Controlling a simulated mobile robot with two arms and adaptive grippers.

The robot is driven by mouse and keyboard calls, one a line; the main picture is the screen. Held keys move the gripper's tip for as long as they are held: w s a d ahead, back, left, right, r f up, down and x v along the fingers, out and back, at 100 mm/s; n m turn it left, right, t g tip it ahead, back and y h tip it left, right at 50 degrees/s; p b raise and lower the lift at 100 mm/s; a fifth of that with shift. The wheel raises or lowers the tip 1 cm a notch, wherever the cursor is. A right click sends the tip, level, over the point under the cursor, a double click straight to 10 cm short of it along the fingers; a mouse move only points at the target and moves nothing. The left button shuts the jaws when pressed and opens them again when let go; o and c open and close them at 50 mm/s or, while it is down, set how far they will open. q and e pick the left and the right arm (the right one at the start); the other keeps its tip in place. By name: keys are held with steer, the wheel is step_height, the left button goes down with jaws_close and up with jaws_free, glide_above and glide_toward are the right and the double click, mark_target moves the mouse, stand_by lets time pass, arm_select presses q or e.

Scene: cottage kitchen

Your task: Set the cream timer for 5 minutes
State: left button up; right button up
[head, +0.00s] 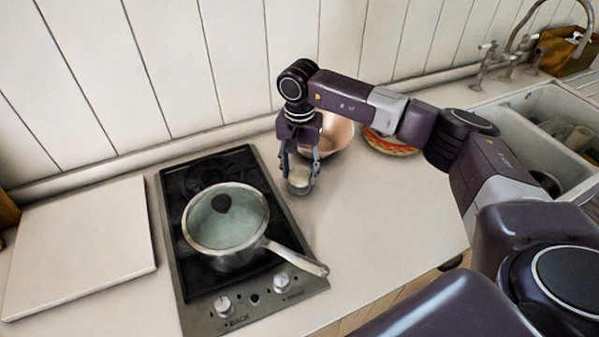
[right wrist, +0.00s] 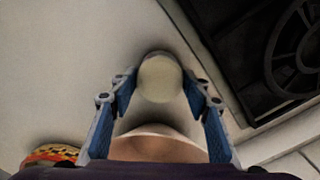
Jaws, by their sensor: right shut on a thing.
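The cream timer (head: 299,175) is a small round piece with a pale top, standing on the counter just right of the hob. My right gripper (head: 300,184) points down over it and is shut on it, one finger on each side. In the right wrist view the timer's plain cream top (right wrist: 160,78) shows between the blue-padded fingers (right wrist: 160,88). No dial marks can be read on it. My left gripper is not in view.
A lidded saucepan (head: 226,217) sits on the black hob (head: 178,185), its handle pointing right. A copper bowl (head: 336,134) is close behind the gripper, with a patterned plate (head: 390,148) beside it. A white board (head: 80,240) lies at left. The counter (head: 385,220) in front is clear.

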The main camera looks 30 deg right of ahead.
mark_target(299, 172)
steer(key=shift+f+m+b, duration=0.1)
steer(key=shift+m+b, duration=0.6)
steer(key=shift+m, duration=0.4)
steer(key=shift+m+b, duration=0.7)
steer(key=shift+m, duration=0.7)
steer(key=o, duration=1.2)
steer(key=shift+c, duration=0.2)
step_height(299, 172, up, 12)
